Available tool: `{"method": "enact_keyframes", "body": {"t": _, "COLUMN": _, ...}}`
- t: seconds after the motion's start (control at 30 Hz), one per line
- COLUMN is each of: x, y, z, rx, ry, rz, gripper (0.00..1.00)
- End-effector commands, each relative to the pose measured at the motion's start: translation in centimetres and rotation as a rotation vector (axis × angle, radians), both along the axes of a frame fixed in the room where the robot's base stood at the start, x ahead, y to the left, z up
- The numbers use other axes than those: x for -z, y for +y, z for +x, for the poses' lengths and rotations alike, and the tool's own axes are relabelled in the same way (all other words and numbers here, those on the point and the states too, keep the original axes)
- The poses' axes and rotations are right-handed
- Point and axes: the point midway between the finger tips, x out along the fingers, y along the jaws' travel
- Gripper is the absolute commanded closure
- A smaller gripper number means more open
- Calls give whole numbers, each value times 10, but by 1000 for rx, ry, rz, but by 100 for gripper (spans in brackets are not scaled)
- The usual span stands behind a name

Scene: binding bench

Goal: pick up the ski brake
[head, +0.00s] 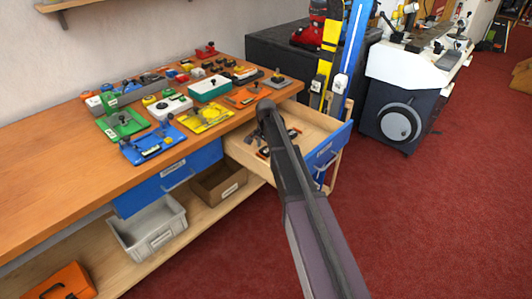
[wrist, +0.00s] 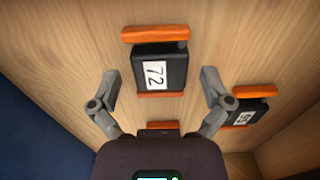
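In the wrist view a black ski brake (wrist: 174,68) with orange bars at both ends and a white label reading 72 lies on the wooden drawer floor. My gripper (wrist: 160,80) is open above it, one finger on each side, and nothing is held. A second similar black and orange piece (wrist: 246,112) with a white label lies to the right. A third orange-ended piece (wrist: 158,128) is mostly hidden by my gripper body. In the head view my gripper (head: 266,112) reaches into the open drawer, and my arm hides part of the contents.
The open drawer (head: 240,150) has a blue front (head: 335,148) and raised walls. The bench top (head: 60,150) beside it holds several binding parts and colored plates. Skis (head: 350,50) stand just behind the drawer. Red carpet (head: 430,220) lies clear to the right.

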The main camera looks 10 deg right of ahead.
Motion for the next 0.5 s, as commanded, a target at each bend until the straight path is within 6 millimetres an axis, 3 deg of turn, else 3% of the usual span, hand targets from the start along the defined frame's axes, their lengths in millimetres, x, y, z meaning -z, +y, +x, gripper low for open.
{"method": "enact_keyframes", "body": {"t": 0.03, "x": 0, "y": 0, "z": 0, "rx": 0, "ry": 0, "rz": 0, "gripper": 24}}
{"method": "enact_keyframes", "body": {"t": 0.23, "x": 0, "y": 0, "z": 0, "rx": 0, "ry": 0, "rz": 0, "gripper": 83}}
{"method": "enact_keyframes", "body": {"t": 0.5, "x": 0, "y": 0, "z": 0, "rx": 0, "ry": 0, "rz": 0, "gripper": 85}}
